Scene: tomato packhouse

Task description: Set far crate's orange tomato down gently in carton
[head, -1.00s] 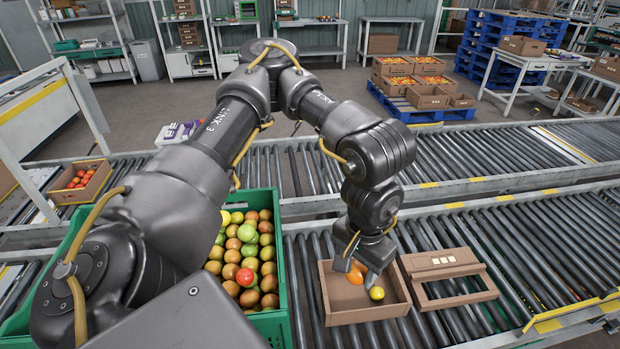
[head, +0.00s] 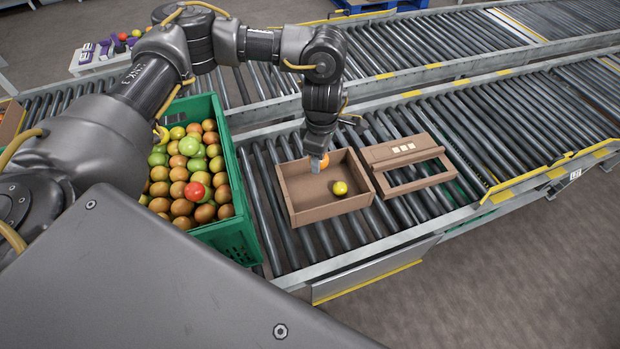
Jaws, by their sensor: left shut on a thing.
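The orange tomato (head: 324,162) is held by my left gripper (head: 319,164), which points down over the back part of the open brown carton (head: 290,196). A finger hides part of the tomato, and I cannot tell whether it touches the carton floor. A yellow tomato (head: 340,188) lies in the carton near its front right corner, apart from the gripper. The green crate (head: 232,178) left of the carton is full of orange, brown and green tomatoes, with one red one on top. My right gripper is not in view.
The carton stands on a roller conveyor (head: 420,205). A brown cardboard frame (head: 425,180) with a wide opening and white labels lies just right of it. A second conveyor (head: 440,50) runs behind. The rollers farther right are clear.

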